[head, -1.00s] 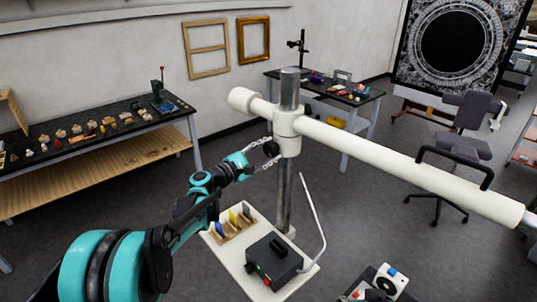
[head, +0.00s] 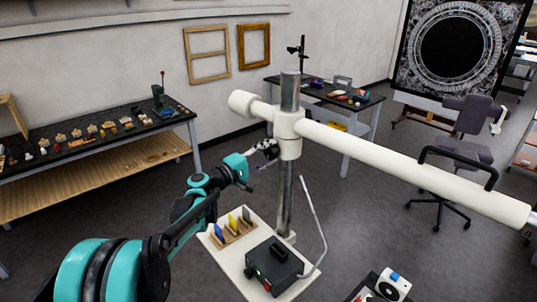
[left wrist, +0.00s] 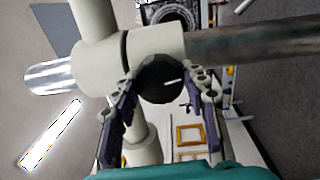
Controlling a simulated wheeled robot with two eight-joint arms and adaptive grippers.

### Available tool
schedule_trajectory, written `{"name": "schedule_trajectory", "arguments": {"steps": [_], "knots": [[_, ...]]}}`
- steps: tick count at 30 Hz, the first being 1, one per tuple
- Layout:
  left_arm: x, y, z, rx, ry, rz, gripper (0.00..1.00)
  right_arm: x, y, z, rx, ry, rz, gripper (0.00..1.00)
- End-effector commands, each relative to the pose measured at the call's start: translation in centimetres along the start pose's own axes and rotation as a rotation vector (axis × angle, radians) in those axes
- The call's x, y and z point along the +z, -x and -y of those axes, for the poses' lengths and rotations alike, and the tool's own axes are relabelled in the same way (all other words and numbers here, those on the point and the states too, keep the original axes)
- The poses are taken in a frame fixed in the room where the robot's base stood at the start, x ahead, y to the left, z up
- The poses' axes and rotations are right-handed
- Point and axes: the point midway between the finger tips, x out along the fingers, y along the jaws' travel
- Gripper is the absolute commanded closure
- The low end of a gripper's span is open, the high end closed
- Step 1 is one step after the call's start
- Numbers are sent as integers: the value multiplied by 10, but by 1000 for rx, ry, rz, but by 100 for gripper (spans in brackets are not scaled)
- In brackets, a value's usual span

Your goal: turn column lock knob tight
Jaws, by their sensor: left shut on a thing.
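The column lock knob (left wrist: 160,80) is a round black knob with a white mark, on the white collar (left wrist: 106,62) in the left wrist view. The collar (head: 289,132) also shows in the head view, around the upright metal column (head: 285,195). My left gripper (head: 268,150) reaches the collar from the left and is shut on the knob. In the left wrist view its two fingers (left wrist: 161,84) press the knob from both sides. My right gripper is not in view.
A long white boom (head: 400,170) runs from the collar to the right, with a black handle (head: 457,165). Below, a white base plate (head: 240,268) holds a black box (head: 273,266) and a small colored rack (head: 233,232). A workbench (head: 90,145) stands at the left.

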Motion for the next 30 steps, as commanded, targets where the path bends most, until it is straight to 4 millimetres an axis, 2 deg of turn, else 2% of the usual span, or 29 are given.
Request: {"name": "schedule_trajectory", "arguments": {"steps": [14,15,17,18,26,30], "knots": [[1,0,1,-2,-18,3,85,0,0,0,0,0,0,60],[1,0,1,-2,-18,3,54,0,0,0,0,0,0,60],[1,0,1,-2,-17,3,38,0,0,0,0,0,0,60],[1,0,1,-1,-17,3,35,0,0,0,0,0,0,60],[0,0,0,-1,-16,2,35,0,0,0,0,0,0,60],[0,10,0,0,-16,1,35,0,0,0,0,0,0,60]]}}
